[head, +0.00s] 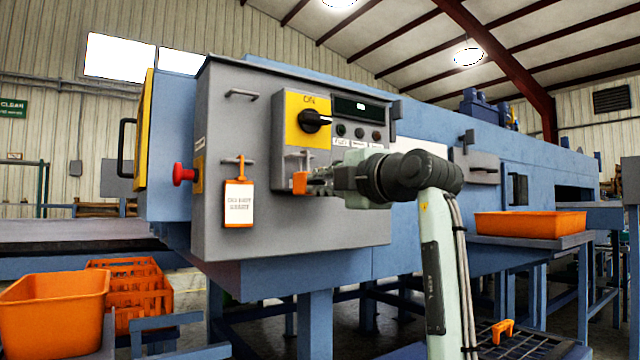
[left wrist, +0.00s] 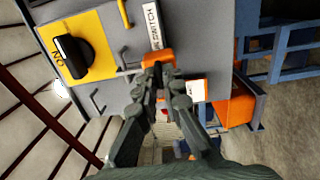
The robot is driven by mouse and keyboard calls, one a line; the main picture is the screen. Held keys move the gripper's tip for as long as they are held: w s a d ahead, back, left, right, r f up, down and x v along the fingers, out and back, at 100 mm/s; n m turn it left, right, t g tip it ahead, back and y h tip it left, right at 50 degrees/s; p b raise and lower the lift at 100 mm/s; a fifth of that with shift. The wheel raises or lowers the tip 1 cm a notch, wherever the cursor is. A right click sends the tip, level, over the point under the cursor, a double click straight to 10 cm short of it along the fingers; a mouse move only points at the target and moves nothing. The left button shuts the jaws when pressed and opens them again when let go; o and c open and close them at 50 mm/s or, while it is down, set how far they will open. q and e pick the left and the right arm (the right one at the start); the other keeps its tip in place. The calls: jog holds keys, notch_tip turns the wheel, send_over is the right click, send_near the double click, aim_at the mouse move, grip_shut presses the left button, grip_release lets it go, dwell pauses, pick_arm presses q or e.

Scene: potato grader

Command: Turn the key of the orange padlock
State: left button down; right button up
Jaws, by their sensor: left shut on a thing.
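The orange padlock (head: 300,183) hangs on the front of the grey control cabinet, below the yellow switch plate. It also shows in the left wrist view (left wrist: 158,57), just ahead of my fingertips. My left gripper (head: 318,181) reaches it from the right in the head view. In the left wrist view, my left gripper's fingertips (left wrist: 157,73) are close together at the padlock's underside, shut on its key. The key is hidden between the fingertips, so its angle cannot be told. My right gripper is not in view.
The black rotary switch (head: 314,121) sits above the padlock. An orange-framed tag (head: 239,204) hangs to the left, near a red button (head: 183,174). Orange crates (head: 52,312) stand lower left. An orange tray (head: 530,224) and a small orange piece (head: 502,328) lie to the right.

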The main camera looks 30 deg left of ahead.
pick_arm(q)
jog(key=c, duration=1.7)
grip_release()
jog(key=v, duration=1.2)
